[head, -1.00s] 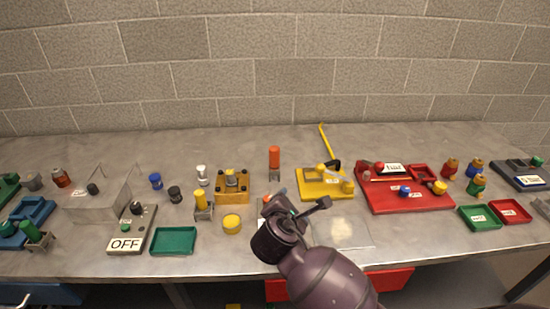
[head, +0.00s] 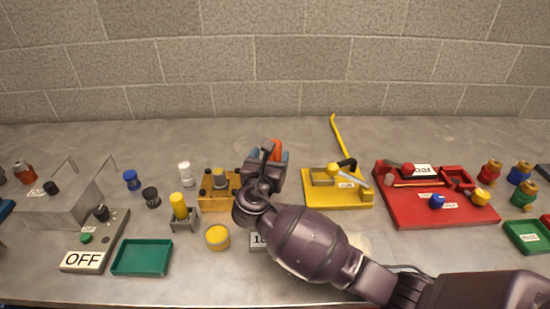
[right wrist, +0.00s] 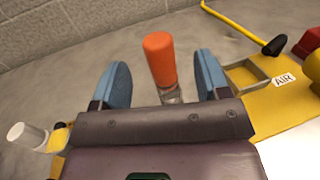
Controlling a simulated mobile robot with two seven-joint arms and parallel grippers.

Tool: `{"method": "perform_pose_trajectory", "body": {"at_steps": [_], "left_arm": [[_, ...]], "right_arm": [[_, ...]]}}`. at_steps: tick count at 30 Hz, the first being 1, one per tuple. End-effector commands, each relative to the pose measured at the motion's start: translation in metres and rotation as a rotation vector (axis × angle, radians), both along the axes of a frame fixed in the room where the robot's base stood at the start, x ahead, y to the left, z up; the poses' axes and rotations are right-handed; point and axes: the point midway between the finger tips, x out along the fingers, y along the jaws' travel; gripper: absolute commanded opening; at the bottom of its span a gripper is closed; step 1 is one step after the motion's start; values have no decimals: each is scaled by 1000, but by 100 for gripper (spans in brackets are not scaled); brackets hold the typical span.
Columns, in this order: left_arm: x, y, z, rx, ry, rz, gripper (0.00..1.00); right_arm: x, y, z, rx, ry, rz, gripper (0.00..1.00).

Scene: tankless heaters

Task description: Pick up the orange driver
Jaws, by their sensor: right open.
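The orange driver (head: 278,149) stands upright with its orange handle up, mostly hidden behind my right gripper (head: 268,154) in the head view. In the right wrist view the orange handle (right wrist: 160,58) shows between two blue fingers, with a gap on each side. A grey metal holder shows below the handle. My right gripper (right wrist: 163,72) is open and its fingers flank the driver without visibly touching it. My left gripper is not in view.
The yellow fixture (head: 339,196) with a raised lever stands right of the driver. A yellow-brown block (head: 214,203) with black knobs stands left. A yellow cylinder (head: 218,238) and green tray (head: 142,257) lie nearer. A red board (head: 430,212) is further right.

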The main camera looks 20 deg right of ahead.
Motion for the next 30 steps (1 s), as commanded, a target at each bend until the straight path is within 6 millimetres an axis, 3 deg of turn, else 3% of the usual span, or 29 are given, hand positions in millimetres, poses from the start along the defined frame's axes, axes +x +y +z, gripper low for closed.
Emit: {"method": "perform_pose_trajectory", "body": {"at_steps": [21,30], "left_arm": [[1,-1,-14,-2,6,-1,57],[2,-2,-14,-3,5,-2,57]], "right_arm": [[66,-36,-1,0,2,0,69],[71,-39,0,2,1,0,69]]}}
